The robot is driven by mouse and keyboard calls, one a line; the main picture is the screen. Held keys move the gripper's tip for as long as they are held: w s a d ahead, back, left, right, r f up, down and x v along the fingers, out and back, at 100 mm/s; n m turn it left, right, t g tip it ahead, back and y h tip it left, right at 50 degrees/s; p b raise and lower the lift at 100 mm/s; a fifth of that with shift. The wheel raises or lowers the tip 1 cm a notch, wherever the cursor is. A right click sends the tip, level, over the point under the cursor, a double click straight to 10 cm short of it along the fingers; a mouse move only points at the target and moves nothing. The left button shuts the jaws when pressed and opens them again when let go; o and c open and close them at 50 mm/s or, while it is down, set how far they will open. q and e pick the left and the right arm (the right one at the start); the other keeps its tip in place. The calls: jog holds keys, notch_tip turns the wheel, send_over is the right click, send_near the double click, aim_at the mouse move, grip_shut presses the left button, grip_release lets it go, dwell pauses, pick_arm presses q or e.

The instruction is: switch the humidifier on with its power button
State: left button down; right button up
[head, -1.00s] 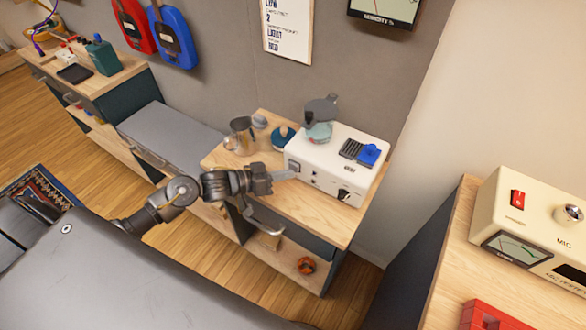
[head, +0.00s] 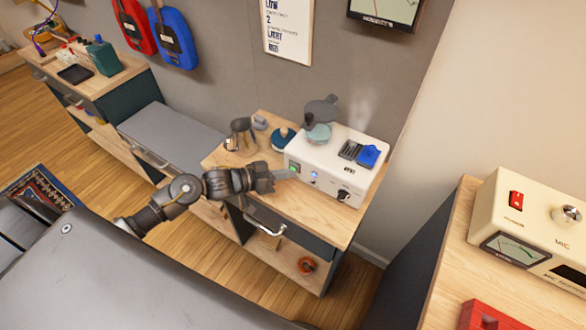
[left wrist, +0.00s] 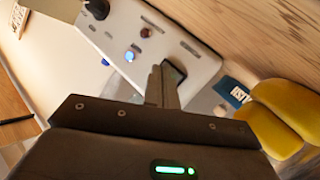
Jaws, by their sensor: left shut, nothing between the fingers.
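The humidifier (head: 330,168) is a white box on the wooden counter, with a black knob and small controls on its front. A blue light (head: 314,177) glows on that front, and the power button (head: 294,167) at its left end looks green. Faint mist rises above the box. My left gripper (head: 283,174) is shut and empty, its tips at the button. In the left wrist view the shut fingers (left wrist: 164,88) reach the white front (left wrist: 150,45) beside a dark square button; I cannot tell whether they touch. My right gripper is not in view.
A teal lidded pot (head: 283,139) and a metal jug (head: 240,135) stand left of the humidifier. A drawer handle (head: 268,229) juts out below the counter. A cream mic device (head: 535,225) sits on the right-hand table. The counter's front right is clear.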

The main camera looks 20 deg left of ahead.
pick_arm(q)
jog(key=shift+r, duration=0.1)
jog(key=shift+s+p, duration=0.25)
jog(key=shift+p, duration=0.2)
jog(key=shift+s, duration=0.15)
jog(key=shift+s+a+p, duration=0.1)
jog(key=shift+s+p, duration=0.35)
jog(key=shift+s, duration=0.1)
jog(key=shift+s+a+p, duration=0.2)
jog(key=shift+s+p, duration=0.35)
jog(key=shift+s, duration=0.7)
jog(key=shift+s+a+p, duration=0.15)
jog(key=shift+s+p, duration=0.35)
jog(key=shift+s, duration=0.7)
